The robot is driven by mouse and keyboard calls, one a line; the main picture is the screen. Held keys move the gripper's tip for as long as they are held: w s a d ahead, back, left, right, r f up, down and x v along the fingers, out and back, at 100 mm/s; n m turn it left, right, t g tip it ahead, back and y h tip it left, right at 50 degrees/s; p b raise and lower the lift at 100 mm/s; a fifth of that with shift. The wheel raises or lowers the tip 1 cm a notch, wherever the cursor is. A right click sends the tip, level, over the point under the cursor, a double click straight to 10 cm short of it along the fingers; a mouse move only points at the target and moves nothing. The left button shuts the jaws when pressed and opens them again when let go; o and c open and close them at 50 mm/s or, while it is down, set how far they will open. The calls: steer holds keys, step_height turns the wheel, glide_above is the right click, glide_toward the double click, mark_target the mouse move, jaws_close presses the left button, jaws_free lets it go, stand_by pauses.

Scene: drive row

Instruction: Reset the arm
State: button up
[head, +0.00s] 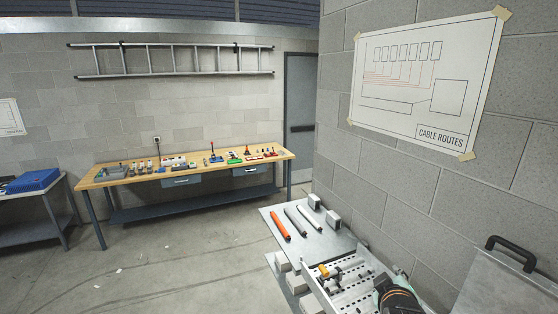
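The end of my arm with my gripper (383,287) shows at the lower right, dark with a teal and an orange part. It is over or beside a perforated metal tray (350,287); I cannot tell whether it touches it. The fingers are too small and partly hidden to make out, so I cannot tell whether the gripper is open, shut or holding something. A small yellow and black piece (325,271) lies on the tray's left part.
A block wall (345,170) stands close at the right. A black handle (512,248) rises from a grey panel. A workbench (110,181) with small objects is far back; floor between is open.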

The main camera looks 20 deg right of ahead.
steer(key=s+a+f+m+t+y, duration=0.1)
steer(key=s+a+f+y, duration=0.15)
steer(key=a, duration=1.35)
steer(key=s+a+f+y, duration=0.1)
steer(key=s+a+y, duration=0.1)
steer(key=s+a, duration=0.4)
steer(key=s+a+f+m+t+y, duration=0.1)
steer(key=s+a, duration=0.5)
steer(key=a, duration=0.8)
steer(key=shift+s+m+y, duration=0.2)
steer(key=shift+m+y, duration=0.1)
steer(key=shift+y, duration=0.55)
